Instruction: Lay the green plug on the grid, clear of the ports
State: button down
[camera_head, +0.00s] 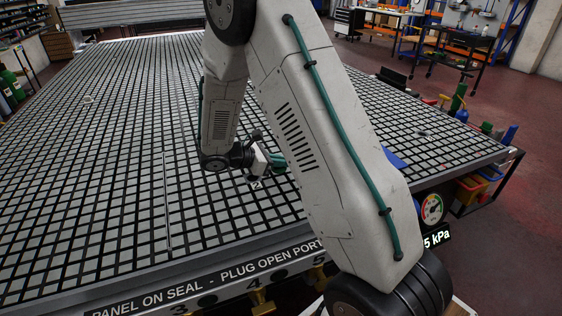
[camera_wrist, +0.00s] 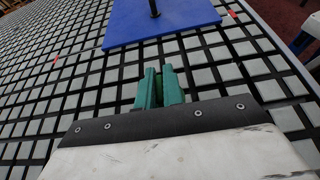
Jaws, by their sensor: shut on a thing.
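My gripper (camera_wrist: 160,90) shows in the wrist view with its two green fingers close together over the grid. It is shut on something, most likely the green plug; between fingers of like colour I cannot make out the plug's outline. In the head view my gripper (camera_head: 278,163) is small and partly hidden by my arm, above the right part of the grid table (camera_head: 110,150). The wrist view shows bare grid (camera_wrist: 65,100) around the fingers. Whether the held thing touches the grid, I cannot tell.
A blue panel (camera_wrist: 125,25) with a black post (camera_wrist: 154,8) lies just beyond the fingers; its edge (camera_head: 395,158) shows past my arm. The front edge carries a port label (camera_head: 200,283). A gauge (camera_head: 432,208) hangs at the right. The grid's left is largely clear.

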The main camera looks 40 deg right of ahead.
jog(key=shift+f, duration=0.65)
jog(key=c, duration=1.5)
grip_release()
jog(key=shift+o, duration=0.2)
jog(key=v, duration=0.7)
jog(key=shift+w+a+r, duration=0.1)
jog(key=shift+w+a, duration=0.05)
jog(key=shift+a, duration=0.2)
jog(key=shift+a+m, duration=0.1)
jog(key=shift+m, duration=0.2)
jog(key=s, duration=0.1)
jog(key=s+a+m+g+y, duration=0.1)
jog(key=s, duration=0.1)
jog(key=s+f+m, duration=0.1)
jog(key=shift+s+a+g+y, duration=0.2)
jog(key=shift+s+g+y, duration=0.1)
jog(key=shift+s+y, duration=0.1)
jog(key=s+a+r+m+t+y, duration=0.2)
jog(key=s+a+r+m+y, duration=0.1)
jog(key=s+r, duration=0.3)
jog(key=s+a+r+m+t+y, duration=0.2)
jog(key=s+a+r+m+y, duration=0.1)
jog(key=s, duration=0.7)
jog(key=s+a+r+m+t+y, duration=0.2)
jog(key=s+r+m+y, duration=0.3)
jog(key=s+r, duration=0.3)
notch_tip(320, 180, up, 2)
jog(key=shift+s+a+m+t, duration=0.15)
jog(key=shift+a+m+t, duration=0.15)
jog(key=shift+a+m, duration=0.25)
